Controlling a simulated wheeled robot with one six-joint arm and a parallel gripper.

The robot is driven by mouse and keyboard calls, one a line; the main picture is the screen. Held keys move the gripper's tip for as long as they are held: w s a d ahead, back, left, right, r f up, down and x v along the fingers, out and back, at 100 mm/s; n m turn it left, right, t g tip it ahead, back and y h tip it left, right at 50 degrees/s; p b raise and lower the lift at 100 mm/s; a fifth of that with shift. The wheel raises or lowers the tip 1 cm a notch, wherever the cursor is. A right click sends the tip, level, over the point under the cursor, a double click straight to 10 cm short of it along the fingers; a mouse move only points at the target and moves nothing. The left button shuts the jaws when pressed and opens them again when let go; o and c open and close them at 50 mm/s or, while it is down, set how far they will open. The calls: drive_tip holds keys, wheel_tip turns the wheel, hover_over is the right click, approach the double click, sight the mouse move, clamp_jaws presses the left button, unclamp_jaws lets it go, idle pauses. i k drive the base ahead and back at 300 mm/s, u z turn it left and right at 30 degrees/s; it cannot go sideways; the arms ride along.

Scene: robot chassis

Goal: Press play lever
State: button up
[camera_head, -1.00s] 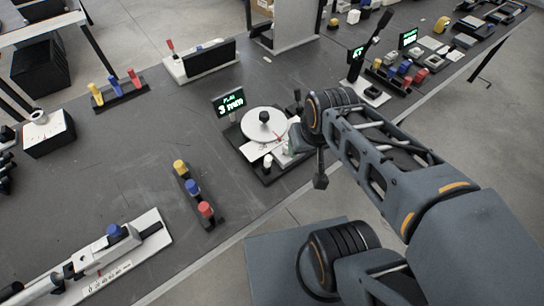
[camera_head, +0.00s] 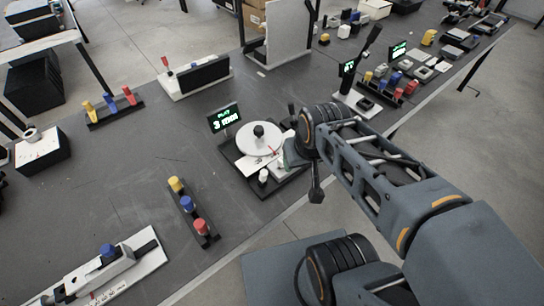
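A device with a round white disc (camera_head: 259,139) and a black knob (camera_head: 258,130) sits on a dark base mid-table. Its small display (camera_head: 224,117) shows green and white text that seems to read "Play" and a 3. My gripper (camera_head: 295,155) is over or beside the device's right edge, seen from behind and partly hidden by my wrist. Its fingers are not clear, and contact with the device cannot be told.
A rack of yellow, blue and red pegs (camera_head: 193,211) stands left of the device. A white-based slider device (camera_head: 108,264) lies at the lower left. A second display station (camera_head: 357,103) stands at the back right.

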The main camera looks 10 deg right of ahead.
sight(263, 176)
drive_tip(key=z, duration=1.05)
drive_tip(key=k, duration=1.05)
drive_tip(key=u, duration=1.05)
drive_tip(key=i, duration=0.5)
